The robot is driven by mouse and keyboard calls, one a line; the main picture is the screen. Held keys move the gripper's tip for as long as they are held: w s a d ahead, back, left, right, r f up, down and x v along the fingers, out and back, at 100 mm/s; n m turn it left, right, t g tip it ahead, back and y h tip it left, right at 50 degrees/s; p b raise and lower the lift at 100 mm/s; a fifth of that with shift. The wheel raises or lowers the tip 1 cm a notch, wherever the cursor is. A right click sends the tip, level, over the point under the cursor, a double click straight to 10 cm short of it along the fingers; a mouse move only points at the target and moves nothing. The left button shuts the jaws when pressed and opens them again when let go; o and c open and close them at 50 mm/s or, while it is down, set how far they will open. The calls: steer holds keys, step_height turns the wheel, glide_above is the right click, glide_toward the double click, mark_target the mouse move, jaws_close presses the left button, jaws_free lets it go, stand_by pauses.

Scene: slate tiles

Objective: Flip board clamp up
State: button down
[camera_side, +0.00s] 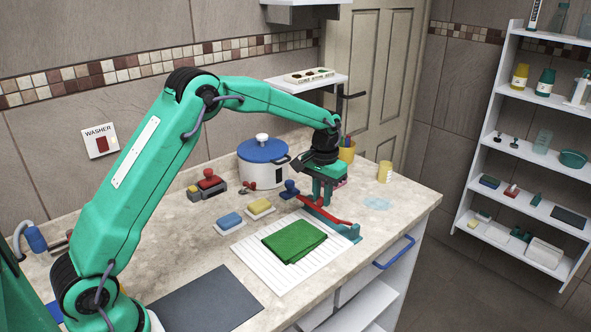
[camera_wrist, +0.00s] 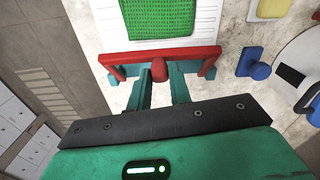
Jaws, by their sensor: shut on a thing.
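The board clamp has a red bar (camera_side: 336,219) on a teal base (camera_side: 345,232), along the far right edge of a white lined board (camera_side: 262,262). In the wrist view the red bar (camera_wrist: 165,54) spans the board's end, with a red knob (camera_wrist: 159,70) at its middle. A folded green cloth (camera_side: 293,241) lies flat on the board and also shows in the wrist view (camera_wrist: 158,17). My gripper (camera_side: 325,199) points down over the bar. In the wrist view its two teal fingers (camera_wrist: 160,84) are shut on the knob. The bar's exact tilt is hard to tell.
A blue knob (camera_side: 290,188) stands close left of my gripper. The counter's right end is mostly clear.

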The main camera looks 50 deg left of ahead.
steer(key=shift+w+d+r, duration=0.2)
steer(key=shift+w+r, duration=0.1)
steer(key=shift+w, duration=0.3)
steer(key=w, duration=0.6)
steer(key=shift+f, duration=0.2)
stand_by(0.5)
steer(key=c, duration=1.3)
jaws_free()
steer(key=shift+a, duration=0.1)
steer(key=shift+r, duration=0.1)
step_height(320, 180, up, 8)
